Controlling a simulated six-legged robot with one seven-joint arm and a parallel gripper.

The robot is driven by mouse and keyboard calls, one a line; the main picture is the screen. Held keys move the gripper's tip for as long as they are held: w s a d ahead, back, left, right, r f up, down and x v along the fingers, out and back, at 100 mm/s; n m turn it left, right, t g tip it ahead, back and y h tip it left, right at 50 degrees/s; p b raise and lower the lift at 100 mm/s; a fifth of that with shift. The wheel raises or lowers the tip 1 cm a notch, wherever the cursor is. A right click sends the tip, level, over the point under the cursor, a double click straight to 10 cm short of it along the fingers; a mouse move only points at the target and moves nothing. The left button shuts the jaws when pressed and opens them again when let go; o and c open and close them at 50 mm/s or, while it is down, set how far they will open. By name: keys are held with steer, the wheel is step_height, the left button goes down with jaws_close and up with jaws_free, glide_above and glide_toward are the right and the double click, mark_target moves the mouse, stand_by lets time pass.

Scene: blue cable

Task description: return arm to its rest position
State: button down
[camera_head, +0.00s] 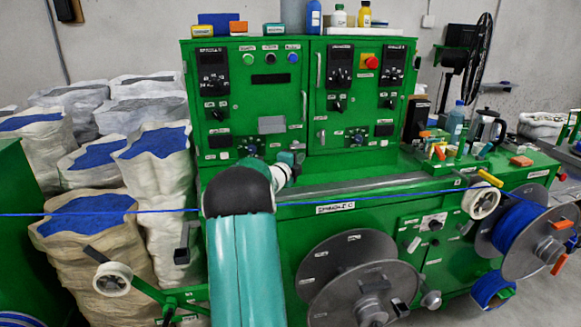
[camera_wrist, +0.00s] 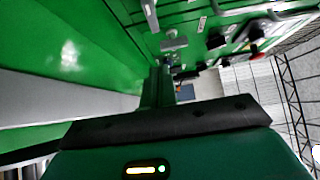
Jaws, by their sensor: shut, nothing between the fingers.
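My arm reaches up from the bottom of the head view, a teal link with a dark joint, in front of the green machine (camera_head: 290,210). Its far end bends away toward the machine's front, and the fingers are hidden there. In the wrist view my gripper (camera_wrist: 165,78) shows as narrow fingers beyond a black bar, shut and empty. It points along the green panel with its knobs, which looks tilted sideways. I cannot tell the exact gap between fingers and panel.
A blue cable (camera_head: 420,194) runs across the head view at the arm's joint height; contact is unclear. Grey reels (camera_head: 340,262) and a blue cable spool (camera_head: 517,232) sit at the front. Sacks (camera_head: 160,180) stand left. Bottles and tools crowd the right worktop (camera_head: 520,174).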

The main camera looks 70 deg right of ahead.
steer(key=w+a+r+n+t+y, duration=0.1)
steer(key=w+a+r+n+t, duration=0.3)
steer(key=w+a, duration=0.6)
steer(key=w+a+r+n+t+y, duration=0.2)
steer(key=w+a+n+t, duration=0.4)
steer(key=w+a, duration=0.45)
steer(key=w+a+r+n+t+y, duration=0.1)
steer(key=w+a+n+t+y, duration=0.25)
steer(key=a, duration=0.75)
steer(key=w+a+r+n+t+y, duration=0.15)
steer(key=w+a+n+y, duration=0.35)
steer(key=a, duration=0.6)
steer(key=s+a+f+n+g+y, duration=0.1)
steer(key=s+a+n+y, duration=0.3)
steer(key=a, duration=0.7)
steer(key=s+a+f+n, duration=0.1)
steer(key=a+n, duration=0.5)
steer(key=a, duration=0.5)
steer(key=s+a+f+n+g+y, duration=0.1)
steer(key=s+a+f+n+g, duration=0.1)
steer(key=s+a+n, duration=0.3)
steer(key=s+a+f+n+g+y, duration=0.1)
steer(key=s+a+n, duration=0.4)
steer(key=s, duration=0.6)
step_height(320, 180, down, 2)
steer(key=a+g, duration=0.1)
steer(key=a, duration=0.1)
steer(key=shift+s+a+f, duration=0.2)
steer(key=shift+a+f, duration=0.05)
steer(key=shift+a, duration=0.1)
